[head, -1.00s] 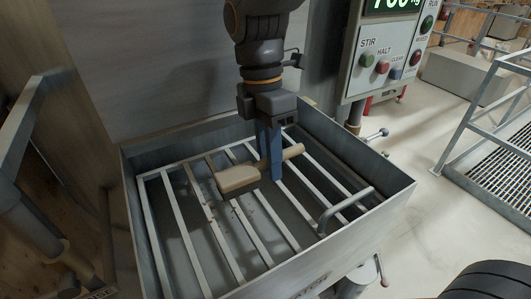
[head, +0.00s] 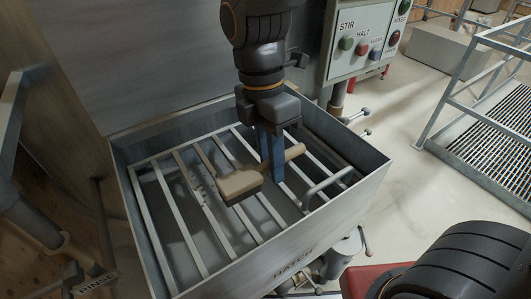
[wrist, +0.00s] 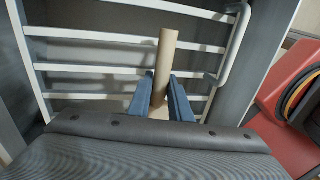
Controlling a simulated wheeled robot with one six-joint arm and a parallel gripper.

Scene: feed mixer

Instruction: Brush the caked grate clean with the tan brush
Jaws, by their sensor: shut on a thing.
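The grate (head: 181,222) is a set of pale metal bars inside a grey open-topped box. Small dark specks of caked dirt show on bars left of the middle. My gripper (head: 277,174), with blue fingers, is shut on the handle of the tan brush (head: 240,184). The brush head lies over the middle bars, left of my fingers; whether its bristles touch the bars cannot be told. In the wrist view the round brush handle (wrist: 166,58) stands out between the blue fingers (wrist: 161,98), and the brush head is hidden.
A looped grab handle (head: 329,186) rises at the grate's right side. The box's walls (head: 345,205) surround the grate. A control panel (head: 368,38) with coloured buttons stands behind right. Pipes and a rail (head: 12,120) stand at the left.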

